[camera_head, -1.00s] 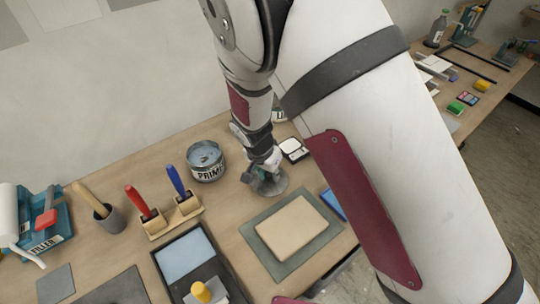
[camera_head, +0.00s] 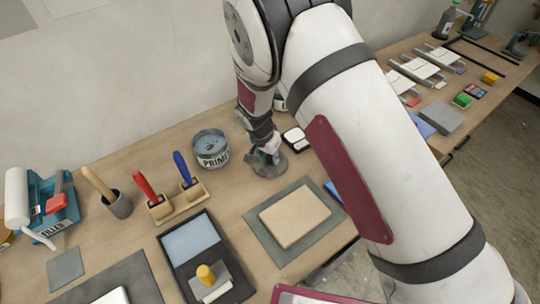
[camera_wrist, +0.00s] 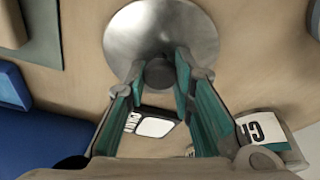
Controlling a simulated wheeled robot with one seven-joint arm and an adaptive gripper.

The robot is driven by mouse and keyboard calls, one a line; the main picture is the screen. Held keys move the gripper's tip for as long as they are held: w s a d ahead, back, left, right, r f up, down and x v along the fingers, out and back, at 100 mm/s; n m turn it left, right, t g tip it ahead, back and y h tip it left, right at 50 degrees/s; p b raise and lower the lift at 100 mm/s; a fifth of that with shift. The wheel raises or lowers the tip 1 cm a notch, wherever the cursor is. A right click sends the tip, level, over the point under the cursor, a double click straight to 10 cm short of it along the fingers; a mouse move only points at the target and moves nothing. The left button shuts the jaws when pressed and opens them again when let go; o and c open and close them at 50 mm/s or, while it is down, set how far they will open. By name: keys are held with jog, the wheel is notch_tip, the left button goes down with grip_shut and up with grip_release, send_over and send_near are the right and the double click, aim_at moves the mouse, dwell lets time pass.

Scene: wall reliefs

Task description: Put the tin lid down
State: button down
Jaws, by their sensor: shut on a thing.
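The tin lid (camera_head: 265,171) is a round grey metal disc with a dark knob. It lies flat, at or just above the wooden bench, right of the open primer tin (camera_head: 210,150). My gripper (camera_head: 268,154) points down over the lid. In the wrist view its green-padded fingers (camera_wrist: 159,78) are closed around the lid's knob, and the lid's disc (camera_wrist: 160,28) spreads beyond them. I cannot tell whether the underside touches the bench, as it is hidden.
A green-grey mat with a tan block (camera_head: 295,216) lies in front of the lid. A white-topped black case (camera_head: 293,136) sits close behind it at the right. Brushes in a wooden holder (camera_head: 180,204) stand left. My arm hides part of the bench.

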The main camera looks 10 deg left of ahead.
aim_at(264, 169)
jog(key=shift+f, duration=0.15)
jog(key=c, duration=1.4)
grip_release()
jog(key=shift+o, duration=0.2)
jog(key=v, duration=1.2)
jog(key=shift+b, duration=0.35)
